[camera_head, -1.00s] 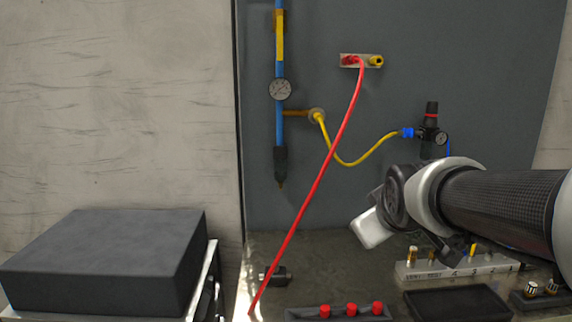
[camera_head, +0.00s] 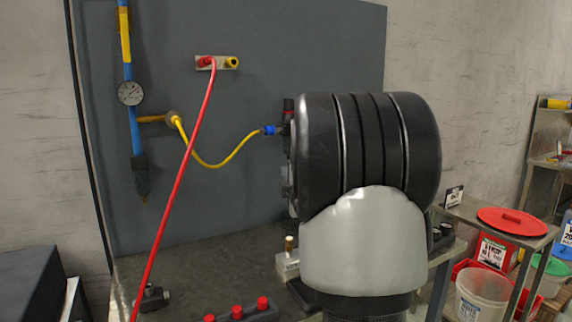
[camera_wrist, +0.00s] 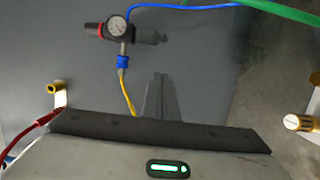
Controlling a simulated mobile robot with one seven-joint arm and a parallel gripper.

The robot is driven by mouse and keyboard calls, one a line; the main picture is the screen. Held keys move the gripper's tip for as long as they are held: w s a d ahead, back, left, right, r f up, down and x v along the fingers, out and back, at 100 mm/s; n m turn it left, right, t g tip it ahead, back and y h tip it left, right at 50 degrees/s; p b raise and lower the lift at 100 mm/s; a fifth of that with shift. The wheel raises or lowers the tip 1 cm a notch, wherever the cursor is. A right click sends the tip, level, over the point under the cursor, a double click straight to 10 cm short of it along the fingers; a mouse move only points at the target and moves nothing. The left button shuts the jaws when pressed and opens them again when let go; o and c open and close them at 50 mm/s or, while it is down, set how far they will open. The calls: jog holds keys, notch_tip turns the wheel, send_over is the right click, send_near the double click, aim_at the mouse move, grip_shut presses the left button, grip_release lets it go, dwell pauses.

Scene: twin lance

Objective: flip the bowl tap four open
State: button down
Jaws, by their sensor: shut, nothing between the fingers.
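I cannot make out a tap marked four. In the head view a pale block (camera_head: 287,262) with an upright brass fitting (camera_head: 289,242) shows at its left end; my arm hides the rest. In the wrist view my gripper (camera_wrist: 160,78) is shut and empty, its dark fingers pointing at the grey panel. The regulator (camera_wrist: 113,28), with red ring and gauge, lies beyond the fingertips; a gap in depth cannot be judged. A brass piece with a white top (camera_wrist: 293,122) stands at the right edge. My gripper is hidden behind my arm in the head view.
A red hose (camera_head: 178,185) hangs across the panel in front. A yellow hose (camera_head: 225,160) runs to the regulator. Red caps (camera_head: 237,312) sit on a dark strip at the front. Side tables with bins and a red lid (camera_head: 512,221) stand at right.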

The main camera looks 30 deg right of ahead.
aim_at(291, 158)
jog(key=shift+w, duration=0.1)
jog(key=w+d, duration=0.7)
jog(key=w, duration=0.2)
dwell(0.4)
